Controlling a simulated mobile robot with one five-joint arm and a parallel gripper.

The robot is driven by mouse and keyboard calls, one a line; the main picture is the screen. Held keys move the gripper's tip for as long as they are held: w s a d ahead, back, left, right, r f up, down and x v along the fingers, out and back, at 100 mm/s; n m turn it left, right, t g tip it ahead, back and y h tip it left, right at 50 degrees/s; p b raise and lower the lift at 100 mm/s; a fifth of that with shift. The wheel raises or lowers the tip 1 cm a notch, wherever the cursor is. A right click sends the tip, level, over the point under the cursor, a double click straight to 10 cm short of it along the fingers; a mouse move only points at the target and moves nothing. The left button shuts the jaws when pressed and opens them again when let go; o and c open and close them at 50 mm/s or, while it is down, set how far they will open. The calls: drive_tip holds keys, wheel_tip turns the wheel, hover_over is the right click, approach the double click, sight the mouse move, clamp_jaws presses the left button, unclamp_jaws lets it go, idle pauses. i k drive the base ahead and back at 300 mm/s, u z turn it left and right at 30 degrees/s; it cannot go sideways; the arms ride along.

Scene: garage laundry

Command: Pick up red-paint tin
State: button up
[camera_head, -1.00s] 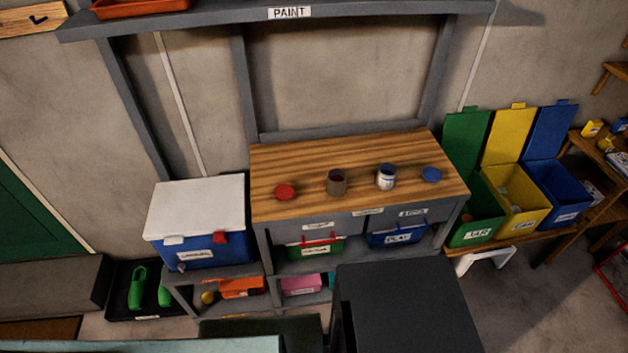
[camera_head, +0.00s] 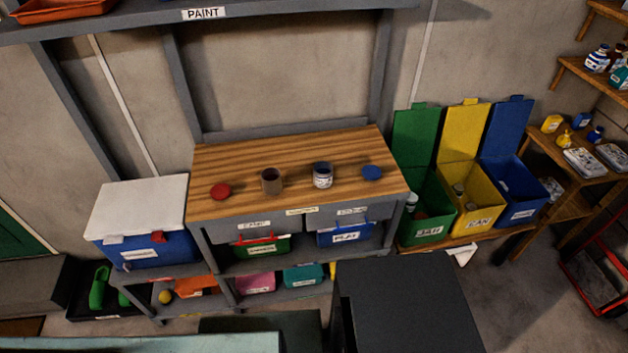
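Two open tins stand upright on the wooden bench top (camera_head: 300,205). The left one is a brownish-grey tin (camera_head: 271,181) with a dark inside; it is beside a red lid (camera_head: 221,191). The right one is a pale tin (camera_head: 322,175) with a dark blue inside, beside a blue lid (camera_head: 372,172). I cannot make out red paint in either tin; the brownish one is nearest the red lid. My gripper is not in view.
A blue cooler with a white lid (camera_head: 140,205) stands left of the bench. Green (camera_head: 427,215), yellow (camera_head: 472,203) and blue (camera_head: 520,192) bins stand right. A shelf labelled PAINT (camera_head: 204,14) hangs above. Labelled bins, including a green one (camera_head: 262,248), sit under the bench top.

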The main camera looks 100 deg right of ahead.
sight(271, 178)
drive_tip(key=k, duration=0.85)
drive_tip(key=u, duration=0.05)
